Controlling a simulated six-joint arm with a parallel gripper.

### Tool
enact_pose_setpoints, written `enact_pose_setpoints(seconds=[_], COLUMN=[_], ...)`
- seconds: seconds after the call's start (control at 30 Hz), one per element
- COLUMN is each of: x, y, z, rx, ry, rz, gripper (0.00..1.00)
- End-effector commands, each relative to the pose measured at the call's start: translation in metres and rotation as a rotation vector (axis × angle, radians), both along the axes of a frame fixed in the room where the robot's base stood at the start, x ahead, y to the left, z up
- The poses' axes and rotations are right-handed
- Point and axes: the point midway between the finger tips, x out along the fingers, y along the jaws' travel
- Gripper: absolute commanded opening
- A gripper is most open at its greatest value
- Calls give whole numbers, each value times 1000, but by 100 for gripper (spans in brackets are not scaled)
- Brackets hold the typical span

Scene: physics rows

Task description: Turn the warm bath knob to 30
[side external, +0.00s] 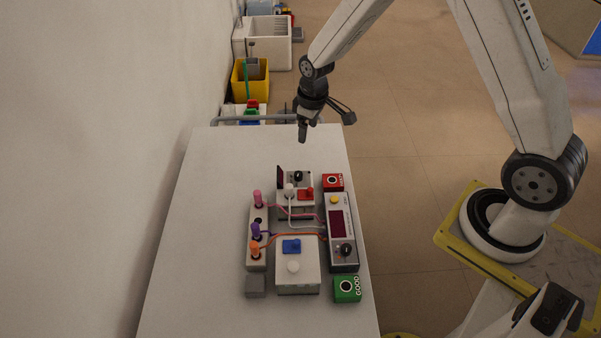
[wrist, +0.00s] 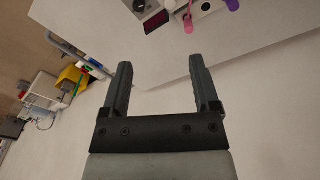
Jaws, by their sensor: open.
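Two black knobs show on the table in the side view; I cannot tell which one is the warm bath knob. One knob (side external: 298,176) is on a small pale device with a dark screen (side external: 280,177) at the far end of the cluster. The other knob (side external: 346,250) is on a long grey device (side external: 341,205) with a dark red display (side external: 337,222). Their pointer settings are too small to read. My gripper (side external: 302,137) is above the table's far end, apart from both devices. In the wrist view my gripper (wrist: 160,65) is open and empty.
Pink, purple and orange plugs (side external: 256,228) with cables stand at the left of the cluster. A white box (side external: 297,275) is in front, with a red button box (side external: 333,182) and a green one (side external: 347,289) at the right. The table's left side (side external: 205,220) is clear.

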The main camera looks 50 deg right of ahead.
Motion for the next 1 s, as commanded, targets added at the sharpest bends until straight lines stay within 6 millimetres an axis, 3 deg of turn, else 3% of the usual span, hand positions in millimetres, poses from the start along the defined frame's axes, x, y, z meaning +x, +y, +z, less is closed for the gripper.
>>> enact_pose_setpoints(seconds=[0.2, 0.5, 0.8, 1.0], x=[32, 62, 76, 78], y=[-13, -29, -43, -47], z=[-41, -104, -160, -175], rx=[-7, -10, -9, -8], ry=[34, 75, 108, 115], rz=[73, 177, 269, 293], gripper=[79, 79, 79, 79])
